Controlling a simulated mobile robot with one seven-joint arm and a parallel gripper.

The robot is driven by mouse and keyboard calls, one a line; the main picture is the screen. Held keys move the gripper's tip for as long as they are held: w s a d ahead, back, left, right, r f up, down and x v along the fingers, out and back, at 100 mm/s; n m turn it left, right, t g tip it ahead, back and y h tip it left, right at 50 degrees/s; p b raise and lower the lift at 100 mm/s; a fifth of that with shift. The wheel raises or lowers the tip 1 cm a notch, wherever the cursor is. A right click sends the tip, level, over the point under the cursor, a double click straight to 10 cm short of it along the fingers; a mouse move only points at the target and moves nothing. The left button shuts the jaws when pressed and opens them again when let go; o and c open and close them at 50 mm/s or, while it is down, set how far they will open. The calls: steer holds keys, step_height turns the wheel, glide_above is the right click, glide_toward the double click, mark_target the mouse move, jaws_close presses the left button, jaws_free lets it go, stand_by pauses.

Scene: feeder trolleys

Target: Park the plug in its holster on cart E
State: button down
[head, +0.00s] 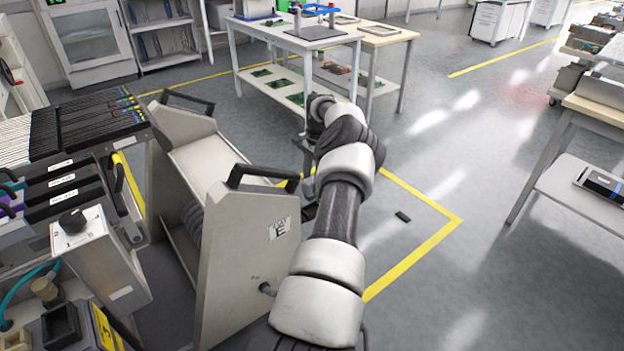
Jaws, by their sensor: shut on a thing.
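Cart E (235,265) is a grey trolley at the lower left middle, with upright end panels, black handles and an "E" label (279,229) on its near panel. A small round fitting (266,288) sits low on that panel; I cannot tell whether it is the holster. My arm reaches up and away along the cart's right side. My gripper (308,190) shows only as a dark part between arm and cart, mostly hidden by my arm. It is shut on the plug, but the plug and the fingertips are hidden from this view.
A rack of black feeders (85,125) and a grey box with a black knob (85,240) crowd the left. A white workbench (290,40) stands behind. Floor to the right is mostly clear.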

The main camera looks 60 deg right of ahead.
steer(key=shift+f+b, duration=1.05)
steer(key=shift+f, duration=1.15)
steer(key=shift+f+b, duration=0.45)
steer(key=shift+f, duration=0.7)
steer(key=c, duration=1.1)
jaws_free()
steer(key=r+p, duration=0.1)
steer(key=r, duration=0.4)
steer(key=d+r+p, duration=0.1)
steer(key=r+p, duration=0.1)
steer(key=r, duration=0.4)
steer(key=d+r+p, duration=0.1)
steer(key=r, duration=0.5)
steer(key=shift+s+r, duration=0.15)
steer(key=shift+s, duration=0.2)
steer(key=shift+a, duration=0.1)
